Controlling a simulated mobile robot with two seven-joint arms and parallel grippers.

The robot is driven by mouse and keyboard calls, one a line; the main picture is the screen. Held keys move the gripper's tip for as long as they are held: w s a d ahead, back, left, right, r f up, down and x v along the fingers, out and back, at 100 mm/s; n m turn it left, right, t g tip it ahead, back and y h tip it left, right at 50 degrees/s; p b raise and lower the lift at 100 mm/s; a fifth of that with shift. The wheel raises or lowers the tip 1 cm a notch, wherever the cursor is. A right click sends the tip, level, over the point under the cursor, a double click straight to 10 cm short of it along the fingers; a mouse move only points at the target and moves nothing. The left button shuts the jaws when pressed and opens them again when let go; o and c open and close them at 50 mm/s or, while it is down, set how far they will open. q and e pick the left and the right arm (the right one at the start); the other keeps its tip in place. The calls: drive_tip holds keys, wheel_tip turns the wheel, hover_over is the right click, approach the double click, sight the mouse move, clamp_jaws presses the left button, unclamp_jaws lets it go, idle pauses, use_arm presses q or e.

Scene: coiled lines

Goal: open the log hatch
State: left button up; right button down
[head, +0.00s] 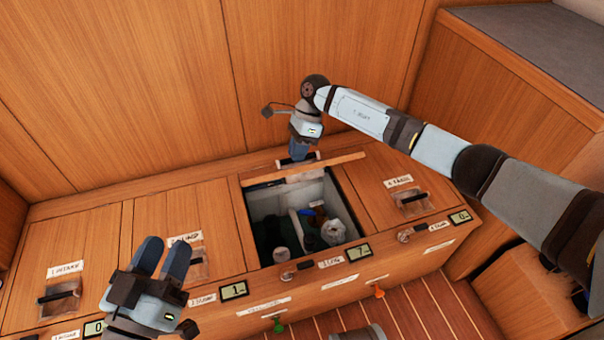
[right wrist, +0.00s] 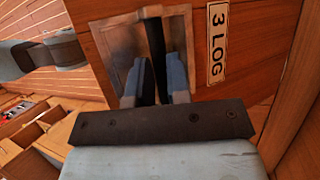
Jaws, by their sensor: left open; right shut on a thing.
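The log hatch (head: 340,163) stands raised at the back of its opening, seen nearly edge-on as a thin wooden strip in the head view. In the right wrist view its face carries the label "3 LOG" (right wrist: 217,43) beside a metal recess with a black bar handle (right wrist: 155,50). My right gripper (head: 298,158) is shut on this handle; its fingers also show in the right wrist view (right wrist: 157,85). The open compartment (head: 257,208) below shows pale walls and several items. My left gripper (head: 162,252) is open and empty above the front left of the bench.
Closed hatches with recessed handles lie either side: intake (head: 62,294) at left, a partly hidden one (head: 193,262) beside my left gripper, and one at right (head: 411,200). Small latches and number displays (head: 359,252) line the front edge. A wooden wall rises behind.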

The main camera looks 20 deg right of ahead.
drive_tip(key=shift+w+r+b, duration=0.25)
drive_tip(key=shift+w+r, duration=0.1)
drive_tip(key=shift+w, duration=0.3)
drive_tip(key=shift+w+r+b, duration=0.25)
drive_tip(key=shift+w+r, duration=0.1)
drive_tip(key=shift+w, duration=0.3)
use_arm(q)
drive_tip(key=shift+d+f+g, duration=0.1)
drive_tip(key=shift+f+g, duration=0.3)
drive_tip(key=shift+f, duration=0.45)
drive_tip(key=shift+w+r, duration=0.1)
use_arm(e)
drive_tip(key=shift+f, duration=0.1)
drive_tip(key=c, duration=1.4)
unclamp_jaws()
drive_tip(key=o, duration=0.3)
drive_tip(key=shift+w+a+f, duration=0.1)
drive_tip(key=shift+w+f, duration=0.1)
drive_tip(key=shift+f, duration=0.15)
drive_tip(key=shift+w+r, duration=0.1)
drive_tip(key=shift+r, duration=0.3)
use_arm(q)
drive_tip(key=shift+t, duration=0.9)
drive_tip(key=r+p, duration=0.3)
drive_tip(key=r, duration=0.1)
drive_tip(key=shift+a, duration=0.25)
use_arm(e)
drive_tip(key=v, duration=1.3)
drive_tip(key=shift+r, duration=0.25)
drive_tip(key=shift+w, duration=0.1)
